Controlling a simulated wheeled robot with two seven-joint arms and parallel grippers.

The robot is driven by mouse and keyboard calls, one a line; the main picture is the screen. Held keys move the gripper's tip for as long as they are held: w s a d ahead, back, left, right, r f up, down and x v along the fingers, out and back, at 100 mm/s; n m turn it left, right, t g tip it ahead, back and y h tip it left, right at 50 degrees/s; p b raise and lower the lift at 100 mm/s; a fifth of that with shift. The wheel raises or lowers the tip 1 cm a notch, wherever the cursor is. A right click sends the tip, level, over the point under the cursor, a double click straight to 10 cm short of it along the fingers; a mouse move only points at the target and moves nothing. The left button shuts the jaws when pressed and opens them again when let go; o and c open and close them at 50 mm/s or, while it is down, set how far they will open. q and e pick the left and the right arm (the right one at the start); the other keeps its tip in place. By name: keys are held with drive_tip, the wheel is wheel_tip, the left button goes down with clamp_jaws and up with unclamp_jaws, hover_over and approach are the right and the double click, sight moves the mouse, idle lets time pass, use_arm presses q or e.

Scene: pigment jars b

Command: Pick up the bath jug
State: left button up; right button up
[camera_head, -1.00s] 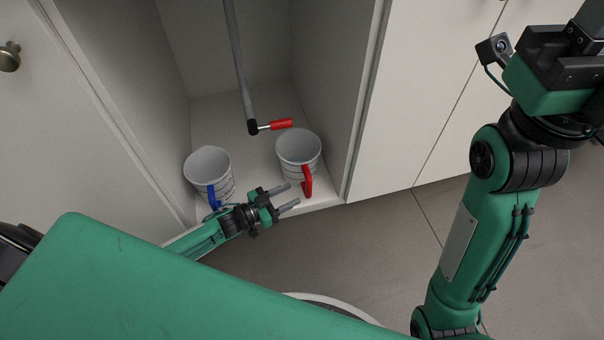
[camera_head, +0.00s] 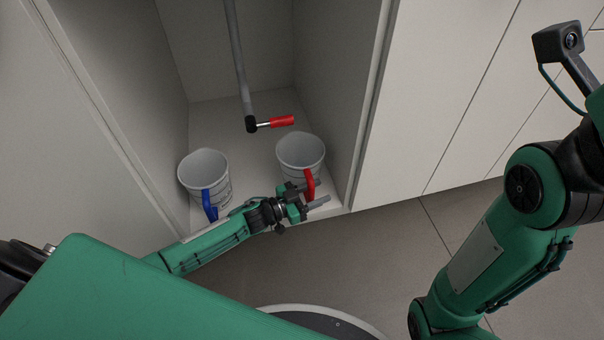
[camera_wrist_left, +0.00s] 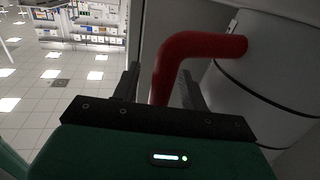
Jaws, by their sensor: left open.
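Two pale grey jugs with dark lines stand upright on the cabinet floor in the head view. The left one (camera_head: 205,169) has a blue handle (camera_head: 209,204); the right one (camera_head: 300,153) has a red handle (camera_head: 310,184). Which is the bath jug, I cannot tell from the pictures. My left gripper (camera_head: 321,192) is open at the red handle, low in front of the right jug. In the left wrist view the red handle (camera_wrist_left: 190,48) comes down between the two open fingers, and the jug wall (camera_wrist_left: 255,95) is at the right. My right gripper is out of view.
A grey pipe (camera_head: 238,60) with a red lever (camera_head: 282,121) hangs above and behind the jugs. The cabinet's side walls (camera_head: 345,95) stand close on both sides. Tiled floor (camera_head: 400,240) lies in front. My right arm is at the right.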

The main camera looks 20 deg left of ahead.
use_arm(q)
drive_tip(key=shift+r, duration=0.1)
clamp_jaws()
